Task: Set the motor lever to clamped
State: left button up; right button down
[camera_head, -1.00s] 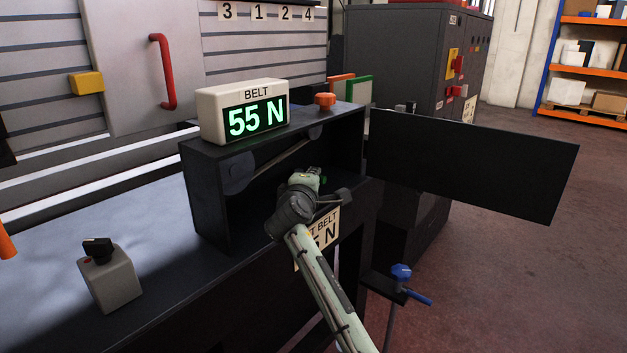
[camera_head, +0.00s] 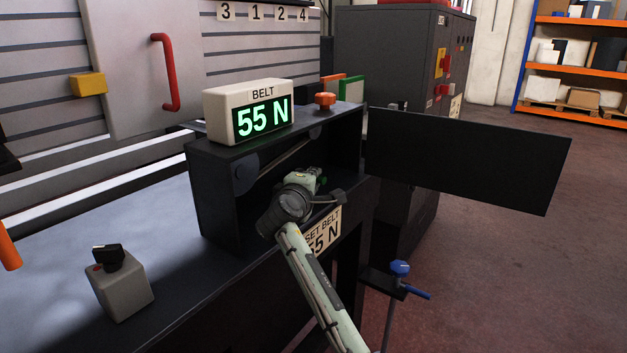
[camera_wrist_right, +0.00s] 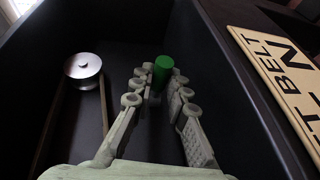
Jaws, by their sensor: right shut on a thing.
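The motor lever shows as a green cylindrical grip (camera_wrist_right: 163,68) inside the dark belt housing in the right wrist view. My right gripper (camera_wrist_right: 161,80) has its fingers on both sides of this grip, at the fingertips, and is shut on it. In the head view my right gripper (camera_head: 314,180) reaches into the open front of the housing (camera_head: 215,200), and my wrist hides most of the lever. I cannot read a clamped or released mark. My left gripper is in neither view.
The belt display (camera_head: 262,122) on the housing reads 55 N. An orange knob (camera_head: 325,101) stands beside it. A sign (camera_head: 323,232) reads "SET BELT 55 N". A metal pulley (camera_wrist_right: 83,68) is left of my fingers. An open dark panel (camera_head: 470,160) sticks out right.

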jog(key=c, duration=1.7)
grip_release()
jog(key=shift+c, duration=0.2)
jog(key=v, duration=1.2)
